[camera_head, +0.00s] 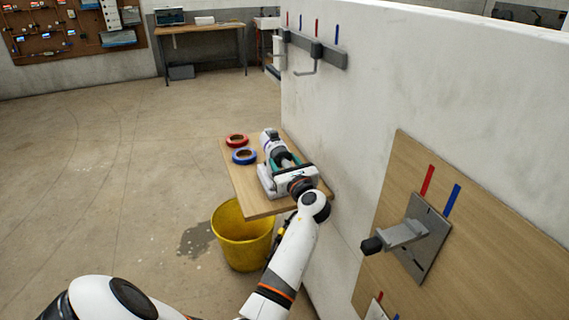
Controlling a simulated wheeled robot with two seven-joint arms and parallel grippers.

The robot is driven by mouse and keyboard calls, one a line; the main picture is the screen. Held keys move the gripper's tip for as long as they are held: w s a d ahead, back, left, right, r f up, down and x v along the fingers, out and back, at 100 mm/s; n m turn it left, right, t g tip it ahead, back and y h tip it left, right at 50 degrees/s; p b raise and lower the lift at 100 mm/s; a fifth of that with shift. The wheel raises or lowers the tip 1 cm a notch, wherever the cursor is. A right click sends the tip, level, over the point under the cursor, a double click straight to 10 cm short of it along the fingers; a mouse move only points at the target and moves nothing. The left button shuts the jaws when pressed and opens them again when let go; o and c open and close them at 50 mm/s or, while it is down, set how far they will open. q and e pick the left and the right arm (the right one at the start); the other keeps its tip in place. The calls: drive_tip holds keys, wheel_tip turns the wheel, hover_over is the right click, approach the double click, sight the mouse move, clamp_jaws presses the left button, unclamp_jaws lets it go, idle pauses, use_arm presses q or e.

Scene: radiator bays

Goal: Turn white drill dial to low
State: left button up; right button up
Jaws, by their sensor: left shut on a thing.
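The white drill (269,138) lies on a small wooden shelf (262,207) fixed to the white wall. My left arm reaches up from the bottom to the shelf, and my left gripper (282,163) is at the near end of the drill, shut on it. The gripper and wrist cover much of the drill, so its dial and the dial's setting cannot be made out. My right gripper is not in view.
A red ring (237,140) and a blue ring (244,156) lie on the shelf left of the drill. A yellow bucket (241,240) stands below. A lever on a grey plate (423,240) sticks out from a wooden panel at right. Open floor lies left.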

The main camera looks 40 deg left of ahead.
use_arm(q)
drive_tip(key=shift+w+n+b, duration=0.1)
drive_tip(key=shift+n+b, duration=2.75)
drive_tip(key=shift+n, duration=4.35)
drive_tip(key=o, duration=1)
drive_tip(key=shift+r, duration=0.1)
drive_tip(key=shift+d, duration=0.1)
drive_tip(key=v, duration=0.7)
drive_tip(key=shift+d+b, duration=0.25)
drive_tip(key=shift+b, duration=0.05)
